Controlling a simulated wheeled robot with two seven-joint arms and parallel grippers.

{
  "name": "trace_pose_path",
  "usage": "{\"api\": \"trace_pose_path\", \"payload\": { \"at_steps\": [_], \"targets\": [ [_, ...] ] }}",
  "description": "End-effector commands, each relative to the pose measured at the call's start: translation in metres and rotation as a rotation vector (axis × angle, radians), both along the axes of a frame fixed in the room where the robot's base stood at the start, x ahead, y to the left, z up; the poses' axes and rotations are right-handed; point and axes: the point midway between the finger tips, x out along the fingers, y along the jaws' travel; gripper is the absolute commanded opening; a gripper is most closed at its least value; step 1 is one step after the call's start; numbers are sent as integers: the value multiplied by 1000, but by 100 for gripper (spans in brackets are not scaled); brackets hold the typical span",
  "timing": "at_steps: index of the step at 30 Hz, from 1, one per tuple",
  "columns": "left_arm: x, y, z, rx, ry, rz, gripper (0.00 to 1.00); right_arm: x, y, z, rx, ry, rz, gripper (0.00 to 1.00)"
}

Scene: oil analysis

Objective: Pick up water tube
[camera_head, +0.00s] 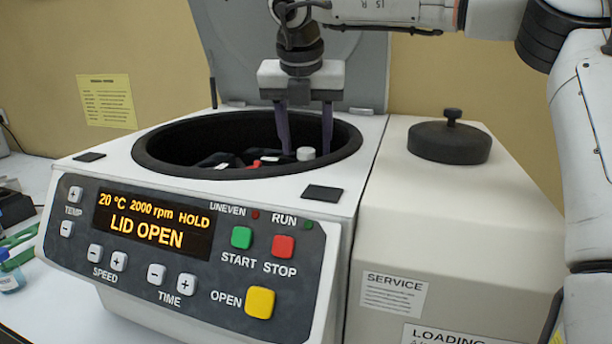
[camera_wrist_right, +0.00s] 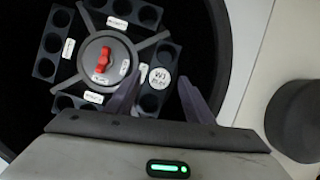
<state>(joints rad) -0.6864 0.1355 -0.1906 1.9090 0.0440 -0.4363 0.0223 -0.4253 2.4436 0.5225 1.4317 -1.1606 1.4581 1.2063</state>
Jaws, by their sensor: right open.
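The water tube shows as a round white cap marked W1 (camera_wrist_right: 160,77), seated in a dark rotor bucket in the right wrist view. In the head view the white cap (camera_head: 305,154) shows low inside the centrifuge bowl. My right gripper (camera_head: 305,143) is open and points down into the bowl, its two fingers apart. In the right wrist view the fingertips (camera_wrist_right: 160,82) appear on either side of the cap. The gap in height between fingertips and cap is hard to tell. The tube body is hidden in the bucket. My left gripper is not in view.
The centrifuge (camera_head: 250,195) has its lid (camera_head: 355,70) raised behind my right gripper. The rotor's red knob (camera_wrist_right: 103,60) is left of the cap, among several buckets with empty holes. The bowl rim (camera_head: 160,170) surrounds the fingers. A black knobbed lid (camera_head: 450,145) sits to the right.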

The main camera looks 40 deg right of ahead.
Motion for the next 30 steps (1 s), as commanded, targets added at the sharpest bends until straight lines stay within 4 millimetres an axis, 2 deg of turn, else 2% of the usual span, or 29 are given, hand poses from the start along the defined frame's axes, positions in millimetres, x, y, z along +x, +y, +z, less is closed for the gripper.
{"api": "trace_pose_path", "payload": {
  "at_steps": [3, 6, 14, 22, 23, 30],
  "targets": [
    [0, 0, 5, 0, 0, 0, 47, 4, -5, -17, 2, 3, 0, 48],
    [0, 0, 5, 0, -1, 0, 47, 6, -7, -25, 1, 1, 0, 48],
    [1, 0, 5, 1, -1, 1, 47, 7, -8, -28, 0, -1, 0, 48],
    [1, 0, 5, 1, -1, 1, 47, 7, -8, -27, 0, -2, -1, 2],
    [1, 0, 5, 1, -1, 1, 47, 7, -8, -27, 0, -2, -1, 0],
    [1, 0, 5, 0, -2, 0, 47, 7, -8, -26, -1, -2, -1, 0]
  ]
}}
